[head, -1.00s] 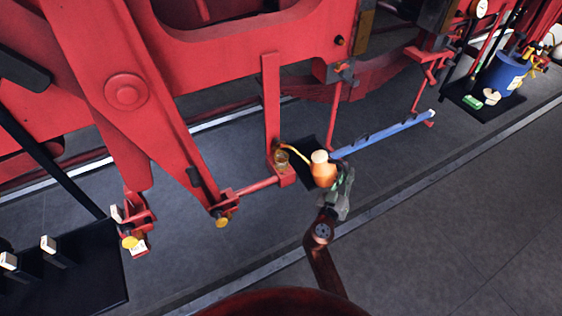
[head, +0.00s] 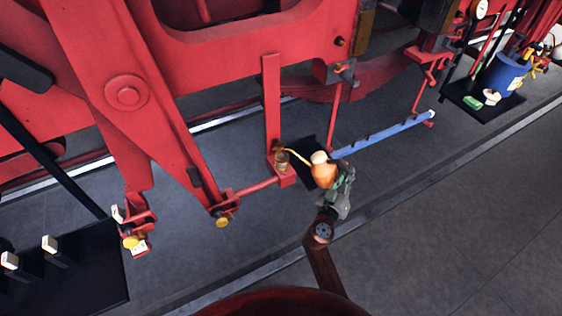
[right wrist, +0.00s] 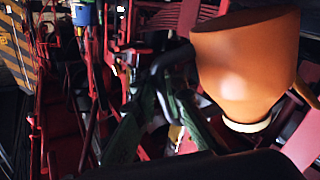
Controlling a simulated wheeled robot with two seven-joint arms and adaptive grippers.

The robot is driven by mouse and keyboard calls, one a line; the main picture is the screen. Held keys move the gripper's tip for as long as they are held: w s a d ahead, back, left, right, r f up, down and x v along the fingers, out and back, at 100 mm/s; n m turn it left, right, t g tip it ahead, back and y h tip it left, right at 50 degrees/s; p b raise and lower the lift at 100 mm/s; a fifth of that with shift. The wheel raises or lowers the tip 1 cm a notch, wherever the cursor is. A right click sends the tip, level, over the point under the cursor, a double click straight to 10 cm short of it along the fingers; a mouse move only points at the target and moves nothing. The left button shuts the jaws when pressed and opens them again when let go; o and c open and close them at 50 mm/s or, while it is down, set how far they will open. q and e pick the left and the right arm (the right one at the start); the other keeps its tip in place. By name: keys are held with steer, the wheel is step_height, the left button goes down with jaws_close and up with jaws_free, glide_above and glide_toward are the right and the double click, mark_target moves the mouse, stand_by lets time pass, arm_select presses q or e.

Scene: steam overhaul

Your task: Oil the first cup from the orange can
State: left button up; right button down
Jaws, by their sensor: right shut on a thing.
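The orange can (head: 323,175) has a pale cap and a thin yellow spout. It also shows large and tilted in the right wrist view (right wrist: 245,65). My right gripper (head: 340,180) is shut on the can and holds it to the right of the red bracket. The oil cup (head: 282,161), small and amber, sits on the bracket at the foot of an upright red bar. The spout's end is at the cup's top; I cannot tell whether it touches. My left gripper is not in view.
A blue bar (head: 385,136) runs right from behind the can. Red rods and frames (head: 125,90) stand behind and left. A dark bench (head: 75,275) is at lower left. A blue bucket (head: 502,75) stands on a black mat at upper right. The floor at right is clear.

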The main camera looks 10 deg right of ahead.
steer(key=shift+r, duration=0.2)
steer(key=shift+r+n, duration=0.15)
steer(key=shift+n, duration=0.15)
stand_by(1.2)
steer(key=shift+r, duration=0.1)
steer(key=shift+a+r+n+p, duration=0.15)
steer(key=shift+r+n+p, duration=0.15)
steer(key=shift+r+p, duration=0.4)
steer(key=shift+w, duration=0.1)
stand_by(5.1)
steer(key=shift+a+r+n+p, duration=0.1)
steer(key=shift+r+n+p, duration=0.3)
steer(key=shift+r+p, duration=0.2)
